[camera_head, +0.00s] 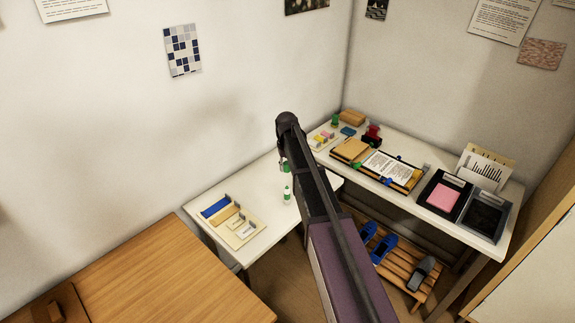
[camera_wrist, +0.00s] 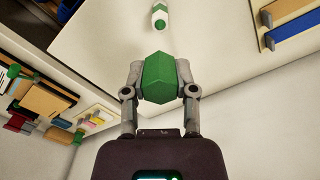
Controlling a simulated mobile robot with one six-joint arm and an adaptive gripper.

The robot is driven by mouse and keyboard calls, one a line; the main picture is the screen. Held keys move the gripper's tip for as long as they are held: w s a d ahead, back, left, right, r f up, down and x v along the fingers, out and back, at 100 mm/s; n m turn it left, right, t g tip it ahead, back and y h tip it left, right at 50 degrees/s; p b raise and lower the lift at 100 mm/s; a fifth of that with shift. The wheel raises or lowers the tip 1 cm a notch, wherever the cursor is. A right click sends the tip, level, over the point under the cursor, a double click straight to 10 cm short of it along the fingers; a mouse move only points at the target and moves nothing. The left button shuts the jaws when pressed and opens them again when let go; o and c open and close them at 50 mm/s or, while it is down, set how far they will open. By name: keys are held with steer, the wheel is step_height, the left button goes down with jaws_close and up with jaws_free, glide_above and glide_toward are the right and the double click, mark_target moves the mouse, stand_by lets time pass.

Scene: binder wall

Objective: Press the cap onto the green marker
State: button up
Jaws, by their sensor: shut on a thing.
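The green cap (camera_wrist: 160,80) is between the two fingers of my gripper (camera_wrist: 160,70) in the wrist view, and my gripper is shut on it. In the head view the cap (camera_head: 285,168) shows as a small green spot beside my arm. The green marker (camera_head: 287,194), white-bodied with a green upper part, stands upright on the white table. It also shows at the top of the wrist view (camera_wrist: 160,16), apart from the cap. In the head view the held cap appears above the marker. My arm hides part of the table to the right.
A tray (camera_head: 245,236) with a blue block and other pieces lies on the white table (camera_head: 208,238), left of the marker. A wooden desk (camera_head: 150,275) is in front. A back-right table holds books, a pink pad (camera_head: 443,197) and black trays. Walls close in behind.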

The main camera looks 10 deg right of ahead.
steer(key=shift+f, duration=0.15)
steer(key=b, duration=0.6)
glide_above(287, 188)
steer(key=shift+f, duration=2.65)
steer(key=shift+f+b, duration=1.55)
steer(key=shift+f, duration=0.2)
stand_by(1.6)
steer(key=o, duration=0.8)
steer(key=shift+r, duration=0.2)
